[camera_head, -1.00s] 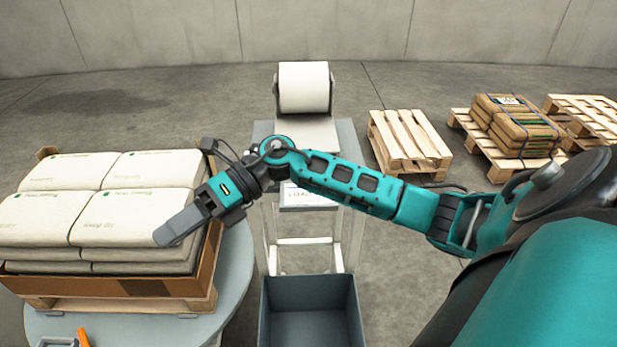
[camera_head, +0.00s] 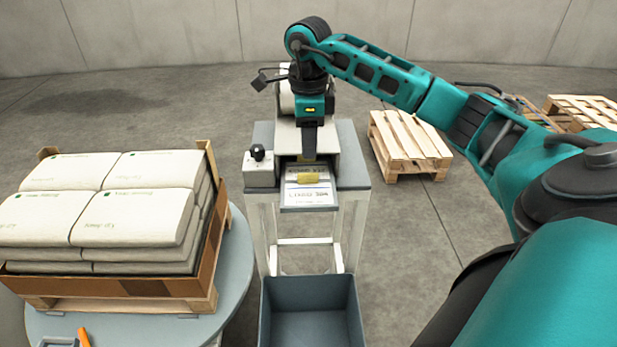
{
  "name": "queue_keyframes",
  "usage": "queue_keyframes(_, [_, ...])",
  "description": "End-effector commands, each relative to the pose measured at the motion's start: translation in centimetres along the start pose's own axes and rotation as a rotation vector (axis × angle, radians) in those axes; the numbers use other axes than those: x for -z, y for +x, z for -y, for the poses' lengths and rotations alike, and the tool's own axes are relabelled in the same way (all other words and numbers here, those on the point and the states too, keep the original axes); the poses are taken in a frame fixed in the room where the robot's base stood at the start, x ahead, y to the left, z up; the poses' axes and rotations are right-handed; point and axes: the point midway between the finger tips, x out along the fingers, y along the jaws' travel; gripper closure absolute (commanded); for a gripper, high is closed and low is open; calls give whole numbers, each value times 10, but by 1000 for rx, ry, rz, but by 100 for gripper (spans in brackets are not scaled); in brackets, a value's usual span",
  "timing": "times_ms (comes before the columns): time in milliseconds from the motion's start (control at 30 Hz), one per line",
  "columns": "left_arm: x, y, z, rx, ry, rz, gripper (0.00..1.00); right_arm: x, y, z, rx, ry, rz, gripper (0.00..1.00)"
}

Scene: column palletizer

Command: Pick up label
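A white label (camera_head: 307,195) with dark printed text and a yellow patch lies on the small tray at the front of the label printer (camera_head: 322,142). My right gripper (camera_head: 309,156) points down just behind the label, in front of the printer body. Its fingers show as one dark narrow shape seen edge-on, so the opening between them is hidden. I cannot tell whether the fingertips touch the label. My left gripper is not in view.
The printer stands on a grey-topped stand (camera_head: 351,165) with a small black-knobbed box (camera_head: 259,172). An empty grey bin (camera_head: 312,292) stands below. White sacks (camera_head: 110,215) fill a carton on a pallet at left. An empty pallet (camera_head: 408,145) lies at right.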

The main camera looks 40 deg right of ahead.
Motion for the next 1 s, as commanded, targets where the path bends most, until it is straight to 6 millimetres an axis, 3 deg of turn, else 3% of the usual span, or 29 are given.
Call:
queue_keyframes(600, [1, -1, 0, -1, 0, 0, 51, -6, 73, -3, -3, 0, 2, 66])
queue_keyframes(900, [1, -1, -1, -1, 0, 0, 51, -6, 77, -2, 1, 0, 4, 66])
queue_keyframes(1000, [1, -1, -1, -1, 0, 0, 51, -6, 77, -2, 0, 0, 4, 76])
